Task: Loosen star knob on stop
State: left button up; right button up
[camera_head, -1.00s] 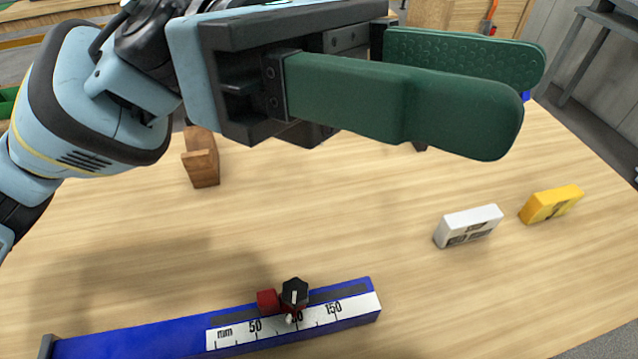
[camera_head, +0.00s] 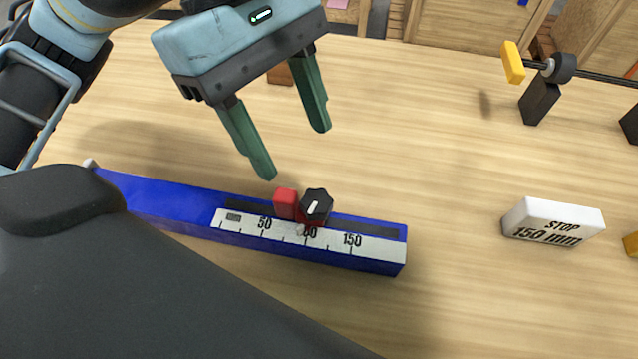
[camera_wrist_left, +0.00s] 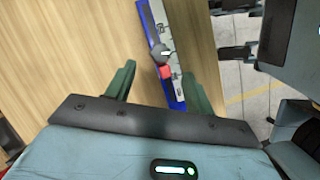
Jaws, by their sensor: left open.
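The star knob (camera_head: 316,205) is black with a white pointer mark and sits on top of the red stop (camera_head: 286,203). The stop stands on a blue rail (camera_head: 165,198) with a white mm scale (camera_head: 375,247), close to the 100 mark. My left gripper (camera_head: 293,153) is open and empty, with its green fingers pointing down above and behind the stop. In the left wrist view the knob (camera_wrist_left: 160,54) and red stop (camera_wrist_left: 166,72) show beyond the gap between the fingers. My right gripper is not seen for certain.
A white block (camera_head: 553,222) reading "STOP 150 mm" lies to the right, with a yellow block (camera_head: 632,244) at the picture's edge. A dark stand with a rod (camera_head: 540,97) is at the back right. The table between is clear.

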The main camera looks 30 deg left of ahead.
aim_at(319, 202)
pick_arm(q)
jog(key=b+x, duration=0.1)
jog(key=x, duration=0.6)
jog(key=shift+s+d+f, duration=0.1)
jog(key=shift+d+f, duration=0.15)
jog(key=shift+f, duration=0.05)
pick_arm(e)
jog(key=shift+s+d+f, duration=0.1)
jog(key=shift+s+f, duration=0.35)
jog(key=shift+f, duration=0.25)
pick_arm(q)
jog(key=c, duration=1)
jog(key=shift+o, duration=0.2)
